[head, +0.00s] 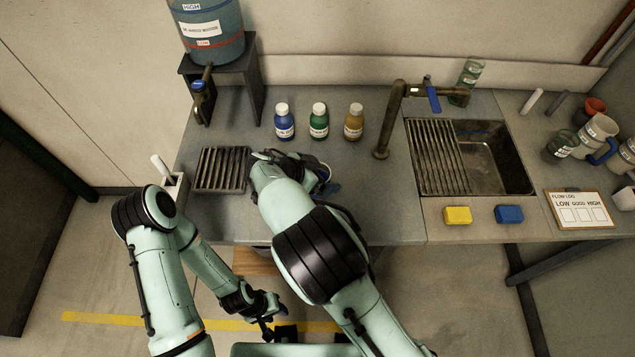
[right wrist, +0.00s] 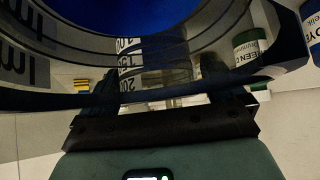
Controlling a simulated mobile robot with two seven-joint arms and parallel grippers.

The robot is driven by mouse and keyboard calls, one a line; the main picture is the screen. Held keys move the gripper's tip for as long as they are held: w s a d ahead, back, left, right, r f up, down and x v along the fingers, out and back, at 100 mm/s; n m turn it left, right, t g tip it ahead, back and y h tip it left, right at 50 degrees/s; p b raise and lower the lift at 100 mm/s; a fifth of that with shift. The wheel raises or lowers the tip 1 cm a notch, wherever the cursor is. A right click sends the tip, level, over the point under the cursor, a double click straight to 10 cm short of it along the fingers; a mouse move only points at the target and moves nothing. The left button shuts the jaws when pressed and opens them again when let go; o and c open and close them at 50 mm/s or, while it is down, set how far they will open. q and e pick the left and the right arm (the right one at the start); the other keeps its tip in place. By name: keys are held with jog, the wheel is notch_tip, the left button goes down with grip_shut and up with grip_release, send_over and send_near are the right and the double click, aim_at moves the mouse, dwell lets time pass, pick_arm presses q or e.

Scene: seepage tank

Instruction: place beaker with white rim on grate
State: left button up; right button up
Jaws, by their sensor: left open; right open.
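A clear graduated beaker (right wrist: 145,62) fills the top of the right wrist view, with black scale marks and deep blue inside; its rim colour is unclear. My right gripper (right wrist: 168,84) is open, with its fingers on either side of the near beaker wall; I cannot tell whether they touch. In the head view my right forearm hides most of this spot, right of the slatted grate (head: 222,170). The grate lies bare on the counter below the tank's tap. My left gripper (head: 268,322) hangs low in front of the counter, open and empty.
Blue, green and tan bottles (head: 319,121) stand behind my right gripper. The tank stand (head: 253,90) is behind the grate. A tap (head: 390,125), a sink (head: 505,165) with a slatted rack (head: 437,158), sponges (head: 457,215) and several cups (head: 598,130) are to the right.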

jog(key=shift+s, duration=0.1)
jog(key=shift+c, duration=1.2)
jog(key=c, duration=0.9)
jog(key=shift+r, duration=0.15)
notch_tip(320, 180, up, 20)
jog(key=shift+f, duration=0.2)
